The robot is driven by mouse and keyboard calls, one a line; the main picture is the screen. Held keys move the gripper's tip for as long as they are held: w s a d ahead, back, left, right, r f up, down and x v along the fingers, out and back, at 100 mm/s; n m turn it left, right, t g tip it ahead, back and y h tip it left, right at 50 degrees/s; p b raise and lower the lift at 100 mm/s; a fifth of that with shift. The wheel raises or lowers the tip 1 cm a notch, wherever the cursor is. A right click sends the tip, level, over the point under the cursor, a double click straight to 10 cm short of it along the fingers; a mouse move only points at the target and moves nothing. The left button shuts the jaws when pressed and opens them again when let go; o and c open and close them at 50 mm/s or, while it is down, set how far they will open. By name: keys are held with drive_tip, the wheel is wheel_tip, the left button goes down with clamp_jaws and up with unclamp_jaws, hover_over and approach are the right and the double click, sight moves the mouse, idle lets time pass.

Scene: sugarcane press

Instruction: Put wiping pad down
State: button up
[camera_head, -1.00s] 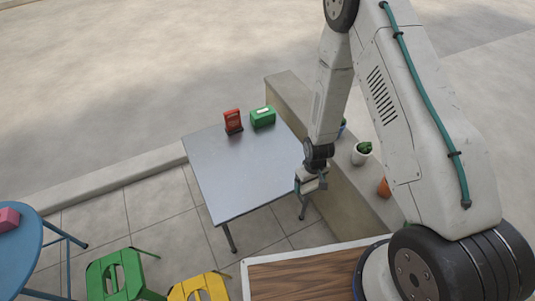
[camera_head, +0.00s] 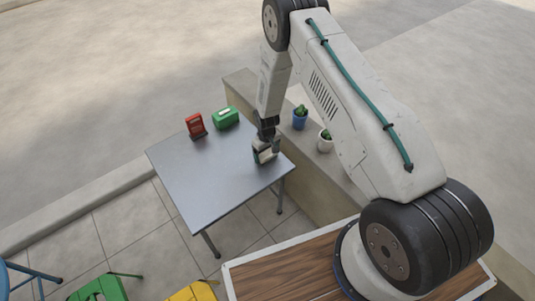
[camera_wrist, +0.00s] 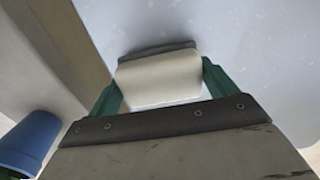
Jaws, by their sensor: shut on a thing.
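The wiping pad (camera_wrist: 160,78) is a cream block with a dark grey layer along its far side. It sits between the two green fingers of my gripper (camera_wrist: 160,90) in the wrist view. My gripper (camera_head: 264,156) is shut on the pad at the right part of the grey metal table (camera_head: 205,178). The pad is close to the tabletop; I cannot tell whether it touches. In the head view the pad is small and mostly hidden by the gripper.
A red holder (camera_head: 196,126) and a green box (camera_head: 226,117) stand at the table's back edge. A low wall (camera_head: 325,175) with a blue pot (camera_head: 299,121) and a white pot (camera_head: 325,143) runs along the right. The table's middle and front are clear. Green (camera_head: 98,289) and yellow (camera_head: 192,292) stools stand in front.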

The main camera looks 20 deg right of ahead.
sight(266, 152)
drive_tip(key=shift+f, duration=0.4)
drive_tip(key=shift+f, duration=0.2)
drive_tip(key=o, duration=1.1)
drive_tip(key=shift+c, duration=0.2)
drive_tip(key=shift+r, duration=0.2)
wheel_tip(266, 152, up, 12)
